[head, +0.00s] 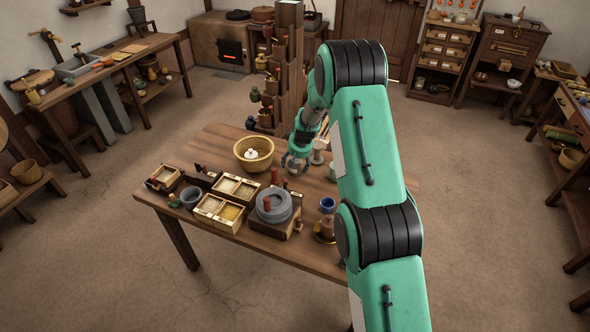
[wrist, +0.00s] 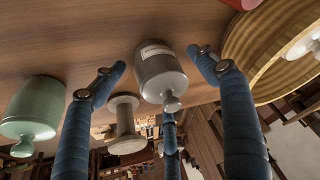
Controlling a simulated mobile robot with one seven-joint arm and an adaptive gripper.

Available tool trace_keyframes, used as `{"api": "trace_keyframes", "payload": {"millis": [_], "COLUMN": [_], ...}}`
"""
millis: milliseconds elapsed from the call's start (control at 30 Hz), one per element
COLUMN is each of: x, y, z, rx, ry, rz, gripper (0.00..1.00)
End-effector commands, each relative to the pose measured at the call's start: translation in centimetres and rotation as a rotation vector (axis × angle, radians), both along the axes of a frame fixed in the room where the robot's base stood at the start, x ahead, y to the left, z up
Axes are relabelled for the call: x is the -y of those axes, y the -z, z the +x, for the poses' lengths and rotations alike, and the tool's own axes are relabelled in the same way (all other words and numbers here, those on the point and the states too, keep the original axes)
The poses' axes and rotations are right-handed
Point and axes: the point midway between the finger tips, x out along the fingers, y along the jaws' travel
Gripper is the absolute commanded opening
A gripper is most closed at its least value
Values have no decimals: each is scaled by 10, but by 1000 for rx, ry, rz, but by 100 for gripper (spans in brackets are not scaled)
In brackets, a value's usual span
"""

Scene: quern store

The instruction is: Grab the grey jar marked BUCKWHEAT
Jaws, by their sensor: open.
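A grey jar (wrist: 163,72) with a knobbed lid and a pale label stands on the wooden table in the wrist view, where the picture is upside down. The label's writing is too small to read. My gripper (wrist: 158,62) is open, with two dark blue fingers on either side of the jar and a third finger below it in the picture. Gaps show between the side fingers and the jar. In the head view my gripper (head: 297,162) is low over the table, right of the yellow bowl; I cannot clearly pick out the grey jar there.
In the wrist view a green jar (wrist: 36,108) stands left and a pale spool-shaped object (wrist: 125,122) stands close by. The ribbed yellow bowl (head: 254,160) is near my gripper. A stepped wooden stand (head: 290,55) rises behind. Grain boxes (head: 218,212) and a quern (head: 274,205) lie in front.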

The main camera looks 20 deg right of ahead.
Motion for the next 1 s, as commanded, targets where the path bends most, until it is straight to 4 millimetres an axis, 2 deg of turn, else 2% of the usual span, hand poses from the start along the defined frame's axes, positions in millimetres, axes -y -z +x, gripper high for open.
{"api": "trace_keyframes", "payload": {"millis": [100,300,867,1000], "x": [0,1,1,1], "y": [13,21,21,21], "z": [4,9,9,9], "rx": [-1,2,1,1], "ry": [0,0,0,0], "rz": [0,-1,-1,-1], "gripper": [73,73,73,49]}}
